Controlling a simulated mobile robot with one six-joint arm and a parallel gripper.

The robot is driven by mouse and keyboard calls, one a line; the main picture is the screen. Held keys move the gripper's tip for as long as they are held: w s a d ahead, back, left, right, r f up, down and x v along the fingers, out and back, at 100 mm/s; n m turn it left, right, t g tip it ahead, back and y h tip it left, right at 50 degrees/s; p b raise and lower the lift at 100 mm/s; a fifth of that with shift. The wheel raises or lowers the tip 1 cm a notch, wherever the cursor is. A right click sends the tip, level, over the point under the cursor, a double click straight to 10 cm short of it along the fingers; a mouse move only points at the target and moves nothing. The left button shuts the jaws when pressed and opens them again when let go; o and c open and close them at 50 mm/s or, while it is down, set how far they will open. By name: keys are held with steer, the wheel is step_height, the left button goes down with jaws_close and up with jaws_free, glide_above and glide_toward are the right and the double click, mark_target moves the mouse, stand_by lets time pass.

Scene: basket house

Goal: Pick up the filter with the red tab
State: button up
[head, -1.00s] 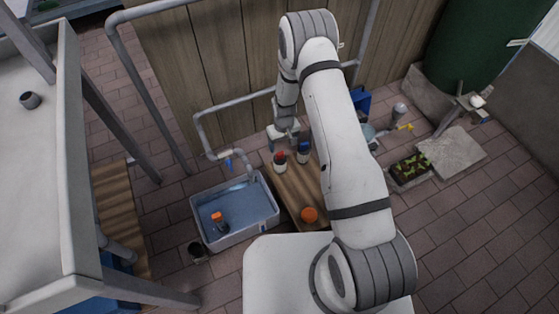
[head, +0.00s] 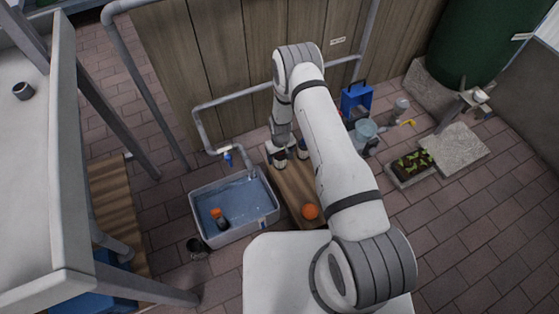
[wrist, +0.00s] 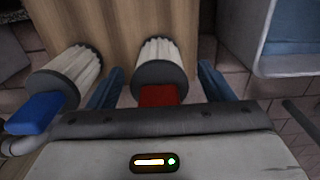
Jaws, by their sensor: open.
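The filter with the red tab (wrist: 160,62) has a pleated white body and a dark cap. In the wrist view it lies between the two blue fingers of my open gripper (wrist: 161,72), with its red tab close to the palm. I cannot tell whether the fingers touch it. The filter with the blue tab (wrist: 72,72) is just left of the left finger. In the head view my gripper is over the wooden bench (head: 290,185) and hides most of the red-tab filter; the blue-tab filter (head: 303,150) shows partly beside the arm.
A grey water basin (head: 267,225) stands left of the bench, with an orange-topped dark item (head: 218,217) in it. An orange ball-like object (head: 310,212) is on the bench's near end. A pipe with a blue-handled tap (head: 228,155) runs close behind the basin.

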steer(key=c, duration=1.1)
steer(key=shift+r, duration=0.2)
